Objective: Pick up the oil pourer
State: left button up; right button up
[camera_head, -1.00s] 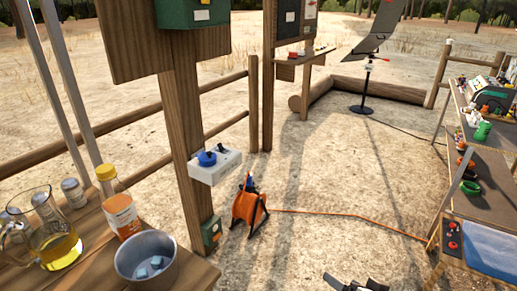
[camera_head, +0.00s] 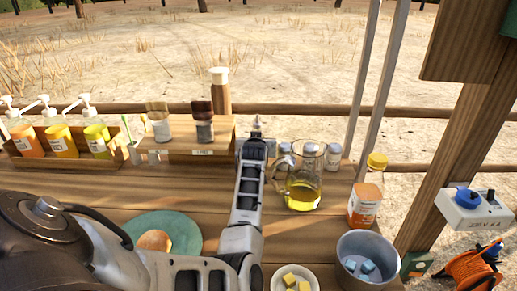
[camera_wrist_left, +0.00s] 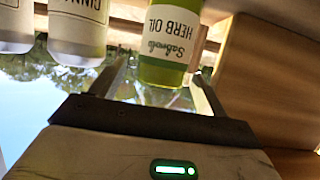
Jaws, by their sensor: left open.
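The oil pourer (camera_wrist_left: 172,45) shows upside down in the left wrist view as a bottle of yellow-green oil with a white "Herb Oil" label. My left gripper (camera_wrist_left: 160,78) is open, with one finger on each side of the bottle's lower part in that picture; I cannot tell whether either touches it. In the head view my left gripper (camera_head: 253,140) reaches over the wooden table beside the brush shelf. It hides most of the bottle there; only a small tip (camera_head: 257,123) shows above it. My right gripper is not in view.
Right of my gripper stand spice jars (camera_head: 333,157), a glass jug of oil (camera_head: 303,192), a yellow-capped bottle (camera_head: 367,195) and a metal pot (camera_head: 368,257). Left are the shelf (camera_head: 185,138) with brushes and a teal plate (camera_head: 185,222). A small bowl (camera_head: 294,281) is in front.

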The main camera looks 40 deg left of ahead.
pick_arm(q)
jog(key=shift+w+a+f, duration=0.25)
jog(key=shift+w+a, duration=0.15)
jog(key=shift+w, duration=0.05)
jog(key=c, duration=1.2)
jog(key=shift+c, duration=0.2)
jog(key=shift+r, duration=0.15)
